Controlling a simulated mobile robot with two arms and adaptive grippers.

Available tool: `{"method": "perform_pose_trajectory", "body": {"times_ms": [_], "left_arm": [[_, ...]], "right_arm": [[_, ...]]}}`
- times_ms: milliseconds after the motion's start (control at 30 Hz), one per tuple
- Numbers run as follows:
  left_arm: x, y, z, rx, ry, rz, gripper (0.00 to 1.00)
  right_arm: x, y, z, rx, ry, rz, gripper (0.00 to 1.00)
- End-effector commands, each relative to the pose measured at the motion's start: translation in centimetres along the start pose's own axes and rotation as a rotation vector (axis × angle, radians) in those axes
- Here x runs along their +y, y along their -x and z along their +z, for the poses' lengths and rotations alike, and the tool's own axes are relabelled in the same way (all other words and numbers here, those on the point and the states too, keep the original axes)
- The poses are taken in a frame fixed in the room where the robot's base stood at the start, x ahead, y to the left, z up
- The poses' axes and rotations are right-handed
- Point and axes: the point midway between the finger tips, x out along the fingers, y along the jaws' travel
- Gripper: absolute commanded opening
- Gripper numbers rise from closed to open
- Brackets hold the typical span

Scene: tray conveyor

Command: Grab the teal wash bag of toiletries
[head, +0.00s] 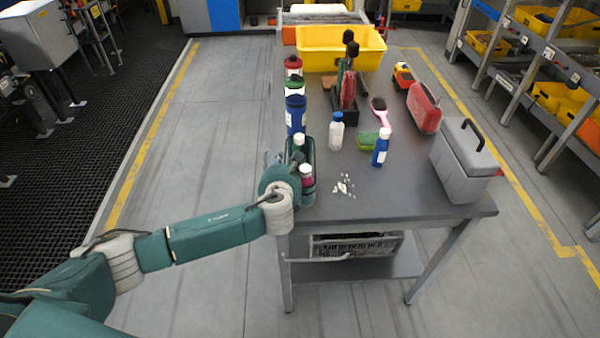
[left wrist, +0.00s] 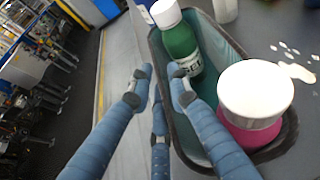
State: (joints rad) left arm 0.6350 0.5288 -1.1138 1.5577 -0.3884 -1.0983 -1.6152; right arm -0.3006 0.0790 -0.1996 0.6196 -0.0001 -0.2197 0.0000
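The teal wash bag (head: 311,154) stands at the near left corner of the grey table. It is open at the top, with a dark rim, and shows large in the left wrist view (left wrist: 228,48). A green bottle with a white cap (left wrist: 181,45) and a magenta bottle with a wide white cap (left wrist: 254,100) stand in it. My left gripper (head: 274,160) is at the bag's left side, partly hidden by my wrist. In the left wrist view its fingers (left wrist: 159,88) are apart, at the bag's near-left rim, one outside and one overlapping the bag. My right gripper is not in view.
Blue (head: 295,114), green and red-topped bottles line the table's left edge behind the bag. A grey toolbox (head: 465,160) stands at the right edge.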

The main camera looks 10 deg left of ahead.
Motion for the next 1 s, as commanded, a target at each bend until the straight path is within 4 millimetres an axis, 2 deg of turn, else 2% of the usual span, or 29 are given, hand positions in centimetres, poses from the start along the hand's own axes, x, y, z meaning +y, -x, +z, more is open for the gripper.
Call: {"method": "perform_pose_trajectory", "body": {"times_ms": [100,333,367,433,467,1000], "left_arm": [[-0.06,-0.78,-0.02,0.000,0.000,-0.001,0.18],[-0.03,-0.92,-0.07,0.001,0.000,-0.001,0.18],[-0.03,-0.91,-0.06,0.001,0.000,-0.001,0.16],[-0.03,-0.91,-0.06,0.000,0.000,-0.001,0.02],[-0.03,-0.91,-0.06,0.000,0.000,-0.001,0.00],[-0.09,-0.71,0.70,-0.004,0.003,-0.002,0.00]], "right_arm": [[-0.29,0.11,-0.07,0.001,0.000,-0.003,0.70],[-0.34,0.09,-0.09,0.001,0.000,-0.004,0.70],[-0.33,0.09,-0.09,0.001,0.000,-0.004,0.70],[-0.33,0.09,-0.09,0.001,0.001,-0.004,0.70],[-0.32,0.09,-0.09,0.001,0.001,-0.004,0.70],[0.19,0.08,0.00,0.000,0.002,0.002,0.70]]}}
